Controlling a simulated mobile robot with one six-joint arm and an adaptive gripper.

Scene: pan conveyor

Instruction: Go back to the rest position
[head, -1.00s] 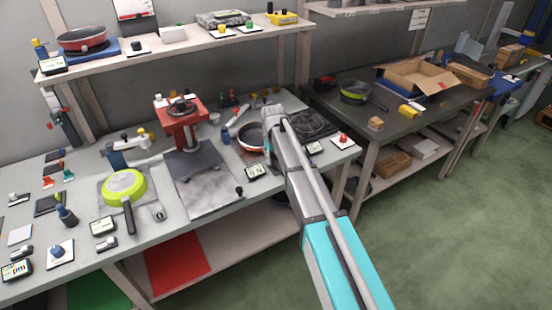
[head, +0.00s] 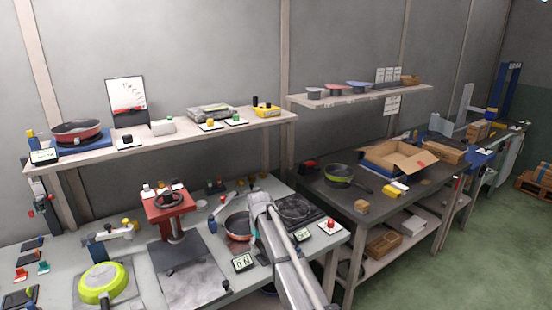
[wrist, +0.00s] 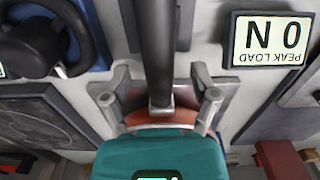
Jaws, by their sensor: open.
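My gripper (wrist: 158,104) is open in the wrist view, with one finger on each side of a dark handle (wrist: 157,50). Gaps show between the handle and both fingers. An orange-red pan edge (wrist: 160,118) shows at the handle's base, partly hidden by the teal gripper body. In the head view the red pan (head: 238,227) with a dark inside sits on the workbench, just left of my arm. My arm hides most of the gripper there; only a small teal part (head: 262,260) shows.
A display (head: 243,262) stands near the arm, and a red press (head: 172,205) is left of the pan. A dark hob plate (head: 297,210) and a red button (head: 331,225) are to the right. A shelf (head: 165,139) runs above the bench. Open floor (head: 420,265) lies at right.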

